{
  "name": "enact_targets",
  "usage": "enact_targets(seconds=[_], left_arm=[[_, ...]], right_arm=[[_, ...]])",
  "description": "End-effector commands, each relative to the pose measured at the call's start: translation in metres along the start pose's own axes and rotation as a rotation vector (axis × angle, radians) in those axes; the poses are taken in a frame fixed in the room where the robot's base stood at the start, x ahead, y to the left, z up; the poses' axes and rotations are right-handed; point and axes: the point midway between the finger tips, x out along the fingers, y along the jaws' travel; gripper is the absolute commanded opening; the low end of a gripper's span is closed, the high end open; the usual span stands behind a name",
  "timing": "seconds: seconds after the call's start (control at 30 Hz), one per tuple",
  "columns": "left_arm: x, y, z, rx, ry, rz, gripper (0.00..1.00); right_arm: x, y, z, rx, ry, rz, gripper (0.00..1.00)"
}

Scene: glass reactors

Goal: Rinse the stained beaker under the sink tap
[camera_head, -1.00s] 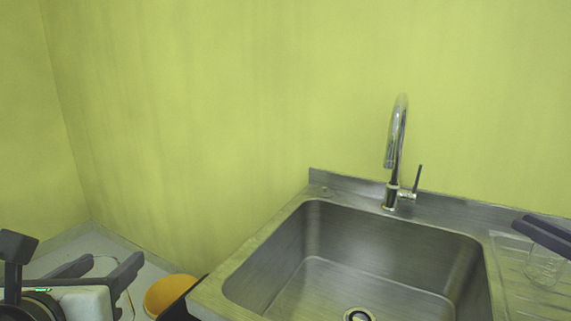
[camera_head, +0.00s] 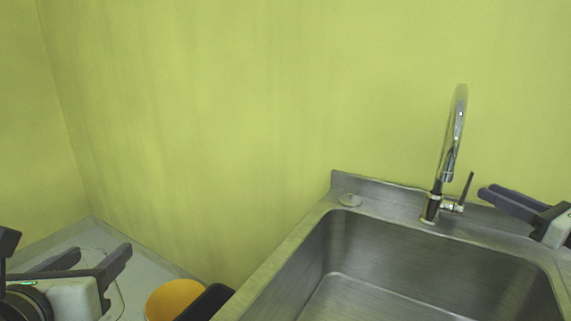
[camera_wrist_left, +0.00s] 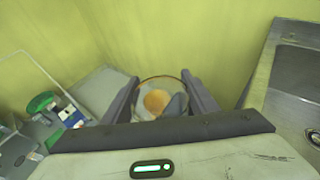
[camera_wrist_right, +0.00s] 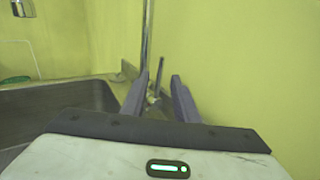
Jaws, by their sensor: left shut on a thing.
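My left gripper (camera_head: 95,260) is shut on a clear glass beaker (camera_wrist_left: 146,81), whose round rim shows between the fingers in the left wrist view. An orange patch shows through the glass; I cannot tell whether any is stain. The beaker is held left of the sink (camera_head: 400,290), outside its basin. The chrome tap (camera_head: 455,140) rises at the sink's back edge with its lever (camera_head: 467,187) on the right. My right gripper (camera_head: 485,192) is open and empty, just right of the lever. In the right wrist view the lever (camera_wrist_right: 157,78) appears between the fingers.
An orange round container (camera_head: 172,299) stands low left of the sink, beside a black object (camera_head: 207,303). The green wall is close behind the tap. Several small items, one green (camera_wrist_left: 40,103), lie at the left wrist view's left. The basin looks empty.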

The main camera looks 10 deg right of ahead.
Motion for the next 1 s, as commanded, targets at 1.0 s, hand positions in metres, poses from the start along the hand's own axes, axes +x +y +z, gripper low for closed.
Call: enact_targets(seconds=[1.0], left_arm=[[-0.003,0.000,0.009,0.000,-0.001,-0.001,0.29]], right_arm=[[0.072,-0.001,0.002,-0.001,-0.001,-0.002,0.28]])
